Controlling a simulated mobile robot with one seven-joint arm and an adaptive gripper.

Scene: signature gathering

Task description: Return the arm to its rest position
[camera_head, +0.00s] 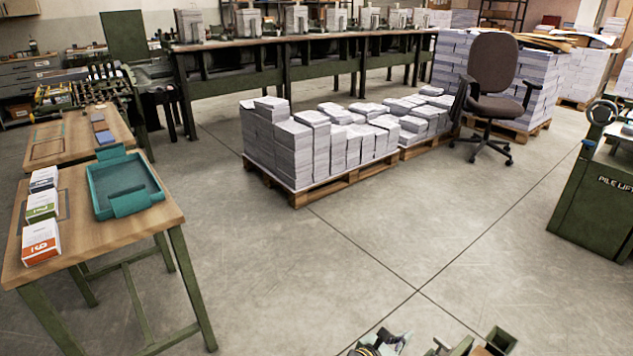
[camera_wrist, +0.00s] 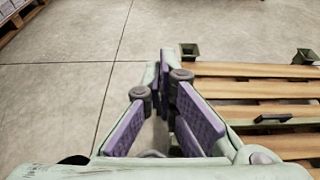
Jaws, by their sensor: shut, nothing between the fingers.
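My gripper (camera_wrist: 165,74) is in the middle of the wrist view. Its purple-padded fingers come together at the far end, and nothing shows between them. It is above the floor (camera_wrist: 75,98), beside wooden slats (camera_wrist: 262,90) with green corner brackets. In the head view only small pieces of machinery show at the bottom edge, and I cannot tell my gripper's fingers there. The rest of my arm is out of view or cannot be made out.
At left, a wooden table (camera_head: 155,222) holds a teal tray (camera_head: 103,185) and three labelled white stacks, the front one orange-marked (camera_head: 41,240). Paper stacks (camera_head: 289,150) sit on a pallet (camera_head: 302,197). An office chair (camera_head: 493,63) and green pile lift (camera_head: 592,205) stand right. Middle floor is clear.

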